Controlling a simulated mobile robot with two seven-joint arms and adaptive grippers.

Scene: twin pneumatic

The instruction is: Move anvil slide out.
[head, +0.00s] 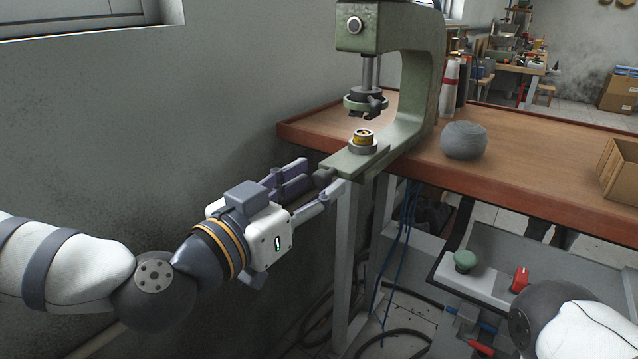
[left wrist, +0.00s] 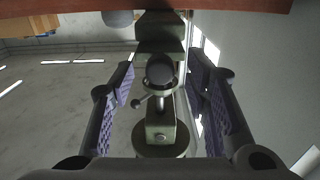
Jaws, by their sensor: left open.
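The green press (head: 425,85) stands on the wooden bench, with its ram and dark tool head (head: 366,103) above. The anvil slide (head: 345,164) is the flat green bar low on the press, its front end reaching past the bench edge. It carries a small brass-coloured round piece (head: 363,137) on a grey seat. A dark ball knob (head: 323,178) sits at the slide's front end; the knob (left wrist: 160,71) also shows centred in the left wrist view. My left gripper (head: 321,175) is open, its fingers on either side of the knob, with gaps visible in the wrist view.
The bench edge (head: 500,187) lies behind the gripper. A grey ball of cord (head: 464,140) and a cardboard box (head: 620,172) are on the bench. Blue hoses (head: 403,235) hang below. A panel with a green button (head: 466,260) and red switch (head: 520,279) is at lower right.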

